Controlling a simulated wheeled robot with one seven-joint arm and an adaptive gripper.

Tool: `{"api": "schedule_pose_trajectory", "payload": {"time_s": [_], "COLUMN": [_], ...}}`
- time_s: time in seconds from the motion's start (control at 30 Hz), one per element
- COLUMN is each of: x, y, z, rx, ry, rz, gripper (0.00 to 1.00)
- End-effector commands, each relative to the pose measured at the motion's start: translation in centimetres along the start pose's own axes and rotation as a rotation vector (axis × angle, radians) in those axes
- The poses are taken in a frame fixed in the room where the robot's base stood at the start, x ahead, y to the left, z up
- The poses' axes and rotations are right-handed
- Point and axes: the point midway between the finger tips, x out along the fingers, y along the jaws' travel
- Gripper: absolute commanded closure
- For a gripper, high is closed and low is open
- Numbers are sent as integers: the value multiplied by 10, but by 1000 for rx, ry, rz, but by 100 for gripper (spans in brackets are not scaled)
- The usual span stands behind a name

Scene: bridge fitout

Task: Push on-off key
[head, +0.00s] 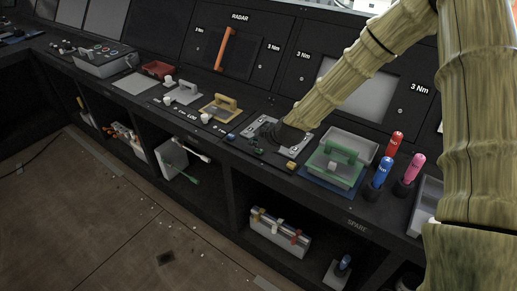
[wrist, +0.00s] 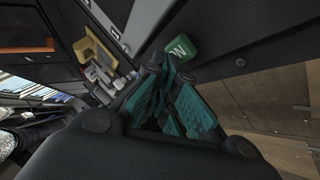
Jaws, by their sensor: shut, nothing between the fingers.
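A small green key with white lettering (wrist: 181,47), only partly readable, sits on the dark console just beyond my fingertips in the wrist view. It looks like the on-off key. My gripper (wrist: 164,68) is shut and empty, with its teal finger pads together and its tips close to the key. I cannot tell whether they touch. In the head view my gripper (head: 262,147) is low over the console front, by a grey metal plate (head: 265,124). My arm and gripper hide part of that area.
A green-handled block (head: 337,162) on a blue mat and red, blue and pink upright cylinders (head: 394,143) stand right of my gripper. A yellow-handled block (head: 222,106) stands to the left. A small yellow piece (head: 291,165) lies near the front edge. Open shelves are below.

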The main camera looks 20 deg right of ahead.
Motion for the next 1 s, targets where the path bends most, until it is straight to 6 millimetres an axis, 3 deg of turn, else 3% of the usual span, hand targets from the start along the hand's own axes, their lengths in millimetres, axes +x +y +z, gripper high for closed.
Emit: {"api": "schedule_pose_trajectory", "payload": {"time_s": [0.27,1.0], "x": [-4,-42], "y": [3,30], "z": [-3,-30], "rx": [0,0], "ry": [0,0], "rz": [0,-1], "gripper": [100,100]}}
